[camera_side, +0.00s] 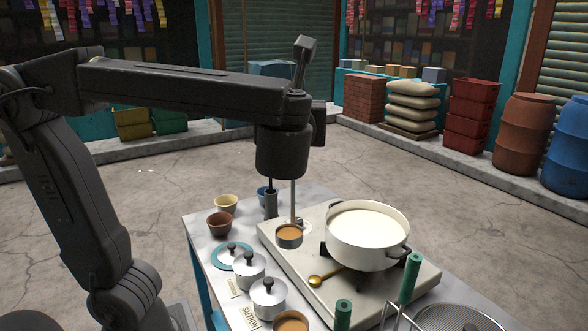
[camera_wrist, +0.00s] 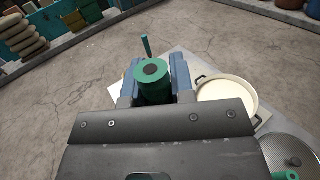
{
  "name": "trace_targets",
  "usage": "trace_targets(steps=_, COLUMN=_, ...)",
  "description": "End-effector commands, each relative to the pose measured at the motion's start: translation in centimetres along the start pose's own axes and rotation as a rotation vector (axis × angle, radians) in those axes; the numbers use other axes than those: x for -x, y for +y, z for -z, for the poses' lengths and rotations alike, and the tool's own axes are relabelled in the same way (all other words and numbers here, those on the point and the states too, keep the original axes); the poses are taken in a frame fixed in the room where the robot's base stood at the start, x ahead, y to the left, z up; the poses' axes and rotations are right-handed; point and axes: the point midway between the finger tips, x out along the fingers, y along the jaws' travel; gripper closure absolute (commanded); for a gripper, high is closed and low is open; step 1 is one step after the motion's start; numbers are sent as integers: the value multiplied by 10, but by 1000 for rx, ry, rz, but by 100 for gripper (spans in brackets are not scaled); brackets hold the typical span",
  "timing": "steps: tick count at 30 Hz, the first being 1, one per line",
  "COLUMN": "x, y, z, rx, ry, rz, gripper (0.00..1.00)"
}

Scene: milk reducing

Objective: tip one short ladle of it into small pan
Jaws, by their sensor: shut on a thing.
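My gripper (camera_wrist: 153,88) is shut on an upright green handle (camera_wrist: 153,70), seen end-on in the wrist view. In the side view a thin metal rod (camera_side: 293,200) hangs straight below my wrist to a small metal cup (camera_side: 289,238), which looks like the ladle's bowl. It is level, with a brown-orange surface inside; I cannot tell liquid from bare copper. It is left of and apart from the white pot of milk (camera_side: 367,250), which also shows in the wrist view (camera_wrist: 222,110). Another brown-orange round vessel (camera_side: 290,322) is partly cut off; I cannot tell which is the small pan.
Two lidded pots (camera_side: 249,268) and small bowls (camera_side: 219,224) crowd the table's left side. A mesh strainer (camera_side: 455,320) and upright green handles (camera_side: 408,278) stand at the near right.

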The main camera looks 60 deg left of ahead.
Motion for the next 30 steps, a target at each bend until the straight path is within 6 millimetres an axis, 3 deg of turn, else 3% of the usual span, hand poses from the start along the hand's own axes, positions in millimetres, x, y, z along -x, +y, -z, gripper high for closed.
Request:
trace_targets(steps=1, x=0, y=1, z=-16, rx=7, ry=0, rz=0, gripper=100)
trace_targets(steps=7, x=0, y=0, z=-63, rx=3, ry=0, rz=0, gripper=100)
trace_targets(steps=17, x=-35, y=-69, z=-79, rx=-11, ry=19, rz=-6, gripper=100)
trace_targets(steps=24, x=-97, y=-140, z=-83, rx=-12, ry=27, rz=-8, gripper=100)
trace_targets(steps=30, x=-153, y=-181, z=-77, rx=-8, ry=21, rz=-4, gripper=100)
